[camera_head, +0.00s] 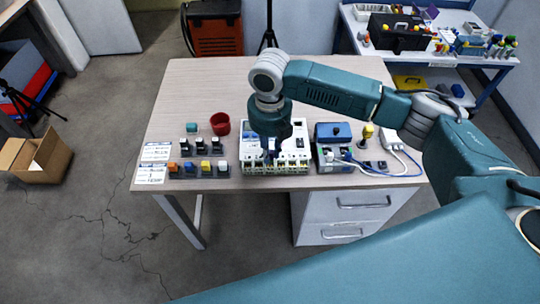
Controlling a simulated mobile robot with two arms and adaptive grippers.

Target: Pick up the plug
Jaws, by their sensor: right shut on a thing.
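My right gripper (272,150) points down over the white panel (304,143) in the middle of the table. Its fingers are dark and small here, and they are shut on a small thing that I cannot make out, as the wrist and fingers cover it. I cannot tell whether that thing touches the panel. No plug can be told for certain. Several small coloured pieces, such as a yellow one (205,166), stand in a row at the front left of the table. My left gripper is not in view.
A red cup (220,123) stands left of the panel on the wooden table (185,85). A blue box (332,132), a yellow-topped piece (368,131) and cables (400,160) lie to the right. The table's back left is clear. White labels (153,163) lie at the left edge.

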